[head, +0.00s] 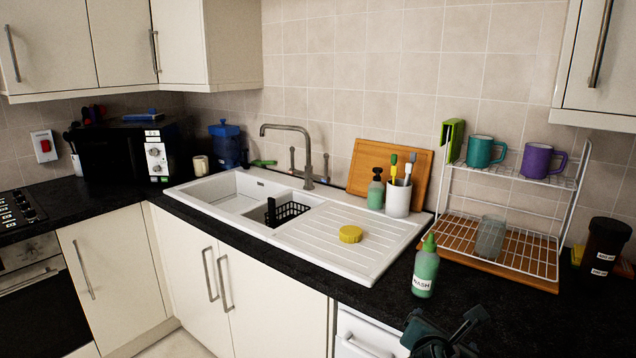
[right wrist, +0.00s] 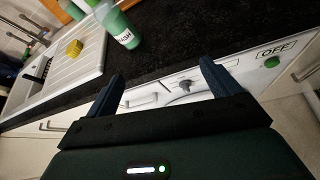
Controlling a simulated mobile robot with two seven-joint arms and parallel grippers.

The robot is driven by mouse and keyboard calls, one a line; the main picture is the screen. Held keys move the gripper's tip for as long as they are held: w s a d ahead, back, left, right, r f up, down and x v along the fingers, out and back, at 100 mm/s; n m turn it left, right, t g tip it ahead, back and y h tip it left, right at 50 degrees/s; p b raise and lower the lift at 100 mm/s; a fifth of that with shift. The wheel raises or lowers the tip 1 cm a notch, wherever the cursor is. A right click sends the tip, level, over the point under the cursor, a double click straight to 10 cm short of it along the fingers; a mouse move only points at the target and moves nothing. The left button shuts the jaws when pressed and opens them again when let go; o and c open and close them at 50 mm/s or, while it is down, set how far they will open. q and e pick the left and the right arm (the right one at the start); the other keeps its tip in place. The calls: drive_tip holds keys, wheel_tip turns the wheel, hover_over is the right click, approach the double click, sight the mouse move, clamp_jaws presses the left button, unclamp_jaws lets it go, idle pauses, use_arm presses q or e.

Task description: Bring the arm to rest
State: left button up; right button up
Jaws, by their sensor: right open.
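My right gripper (head: 446,328) shows at the bottom edge of the head view, dark and just in front of the worktop's front edge. In the right wrist view its two blue-grey fingers (right wrist: 162,75) stand apart with nothing between them. Beyond them are the black worktop edge and a white appliance front (right wrist: 195,85) with a knob. A green wash bottle (head: 425,270) stands upright on the worktop behind the gripper, apart from it. My left gripper is not in view.
A white sink (head: 365,255) with a yellow round item (head: 350,234) lies to the left. A wire rack (head: 500,245) with a teal mug (head: 480,151) and a purple mug (head: 538,161) stands behind right. Black worktop (head: 480,305) is bare right of the bottle.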

drive_tip(key=s+a+f+m+y, duration=0.3)
drive_tip(key=s+f+m, duration=0.2)
drive_tip(key=f, duration=0.3)
drive_tip(key=s+a+f+m+y, duration=0.2)
drive_tip(key=s+f+m+y, duration=0.1)
drive_tip(key=s+f+m, duration=0.4)
drive_tip(key=s+a+f+m+y, duration=0.1)
drive_tip(key=s+f+m+y, duration=0.2)
drive_tip(key=s+f+m, duration=0.3)
drive_tip(key=s+m, duration=0.4)
drive_tip(key=m, duration=0.2)
drive_tip(key=shift+s+a+g, duration=0.2)
drive_tip(key=shift+a+g, duration=0.1)
drive_tip(key=shift+a, duration=0.1)
